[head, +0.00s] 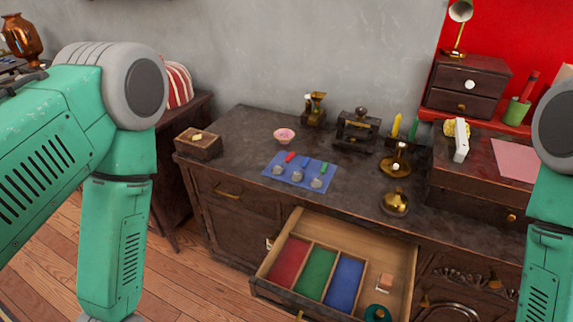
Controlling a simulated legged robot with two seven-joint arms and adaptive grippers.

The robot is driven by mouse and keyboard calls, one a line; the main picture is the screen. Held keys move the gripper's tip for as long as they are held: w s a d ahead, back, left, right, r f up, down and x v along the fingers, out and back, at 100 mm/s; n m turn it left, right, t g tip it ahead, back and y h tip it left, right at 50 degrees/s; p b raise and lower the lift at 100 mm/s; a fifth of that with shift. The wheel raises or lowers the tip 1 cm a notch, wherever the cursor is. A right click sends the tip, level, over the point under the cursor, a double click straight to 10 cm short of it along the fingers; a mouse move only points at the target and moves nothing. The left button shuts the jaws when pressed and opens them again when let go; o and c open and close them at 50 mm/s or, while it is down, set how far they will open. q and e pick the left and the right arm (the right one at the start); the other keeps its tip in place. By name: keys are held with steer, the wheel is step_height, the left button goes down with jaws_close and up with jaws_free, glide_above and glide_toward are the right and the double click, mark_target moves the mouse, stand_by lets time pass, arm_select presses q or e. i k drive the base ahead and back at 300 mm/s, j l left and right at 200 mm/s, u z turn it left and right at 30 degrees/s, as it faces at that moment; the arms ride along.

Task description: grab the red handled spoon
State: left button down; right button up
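The red handled spoon (290,157) lies on a blue cloth (269,178) on the dark cabinet top (240,134). It is the leftmost of three spoons, its red handle pointing to the back and its grey bowl to the front. A blue handled spoon (304,163) and a green handled spoon (323,169) lie to its right. My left arm hangs at the left and my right arm at the right edge, both well apart from the spoons. Both grippers are below the frame.
An open drawer (397,247) below holds red (289,262), green (316,272) and blue (343,281) compartments. A pink bowl (284,135) stands behind the cloth and a wooden box (198,143) to its left. Brass pieces (395,203) stand to the right.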

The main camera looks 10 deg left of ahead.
mark_target(276, 170)
steer(key=i+j, duration=0.1)
steer(key=j, duration=0.3)
steer(key=i+j, duration=0.1)
steer(key=j, duration=0.3)
steer(key=i+j, duration=0.1)
steer(key=j, duration=0.25)
steer(key=i+j, duration=0.1)
steer(key=j, duration=0.3)
